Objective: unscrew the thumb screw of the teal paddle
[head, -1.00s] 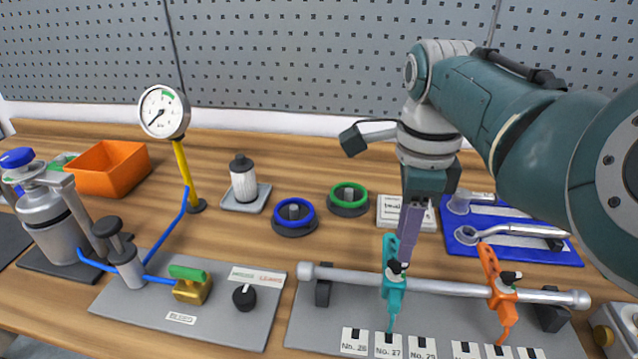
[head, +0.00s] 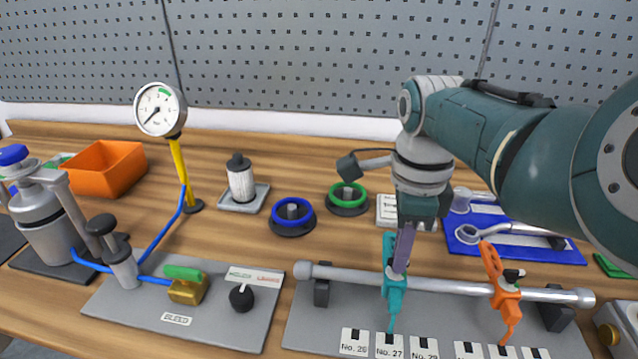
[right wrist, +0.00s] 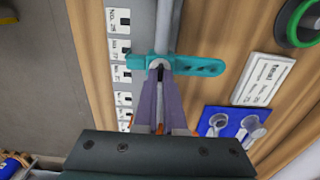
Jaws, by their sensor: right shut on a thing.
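The teal paddle (head: 394,291) is clamped on the grey horizontal bar (head: 450,286) and sits above the label No. 27. It also shows in the right wrist view (right wrist: 207,67). My right gripper (head: 399,267) points down at the paddle's hub, its purple fingers shut on the thumb screw. In the right wrist view the dark thumb screw (right wrist: 160,74) shows between the fingertips, partly covered by them. In the head view the fingers hide it. My left gripper is in neither view.
An orange paddle (head: 504,295) with a dark screw is on the same bar to the right. A blue tray (head: 470,252) with metal tools lies behind the bar. Blue (head: 293,228) and green (head: 347,208) rings, a gauge (head: 160,110) and an orange bin (head: 104,170) stand farther left.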

